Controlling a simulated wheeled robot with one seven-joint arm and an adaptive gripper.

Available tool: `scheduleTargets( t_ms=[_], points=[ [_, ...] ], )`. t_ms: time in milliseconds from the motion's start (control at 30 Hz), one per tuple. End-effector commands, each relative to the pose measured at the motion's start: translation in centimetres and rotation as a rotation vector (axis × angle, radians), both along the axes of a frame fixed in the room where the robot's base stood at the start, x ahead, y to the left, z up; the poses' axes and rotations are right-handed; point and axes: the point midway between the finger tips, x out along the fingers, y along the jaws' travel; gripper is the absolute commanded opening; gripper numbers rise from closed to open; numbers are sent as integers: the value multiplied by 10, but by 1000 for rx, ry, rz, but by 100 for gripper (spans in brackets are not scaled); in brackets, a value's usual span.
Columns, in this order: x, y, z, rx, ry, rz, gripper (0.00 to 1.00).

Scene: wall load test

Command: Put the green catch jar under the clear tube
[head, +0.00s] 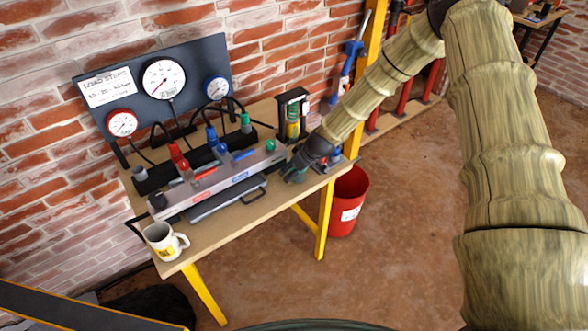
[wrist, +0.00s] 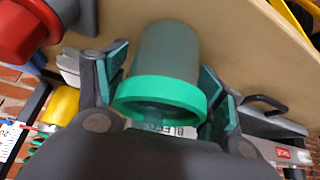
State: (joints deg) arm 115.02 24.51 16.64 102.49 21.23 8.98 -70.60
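The green catch jar (wrist: 160,92) is in the wrist view, with a dull, see-through body and a bright green rim facing the camera. My gripper (wrist: 165,85) has one teal-padded finger on each side of it. The pads are very close to the rim; I cannot tell whether they press on it. In the head view my gripper (head: 294,172) is low at the right end of the bench, and the jar is not distinguishable there. A white label with dark letters shows partly below the rim in the wrist view. I cannot make out the clear tube for certain.
The wooden bench (head: 228,222) carries a grey manifold (head: 222,178) with coloured fittings, a black stand (head: 292,116) and a mug (head: 164,241). A gauge board (head: 190,72) stands behind. A red bucket (head: 348,203) is on the floor. A red-ringed part (wrist: 30,30) is close by my gripper.

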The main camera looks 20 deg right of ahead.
Motion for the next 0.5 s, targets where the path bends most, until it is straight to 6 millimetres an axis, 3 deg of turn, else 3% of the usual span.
scheduleTargets(
  t_ms=[500],
  points=[
    [-2, -1, 9, 0, -1, 1, 74]
  ],
)
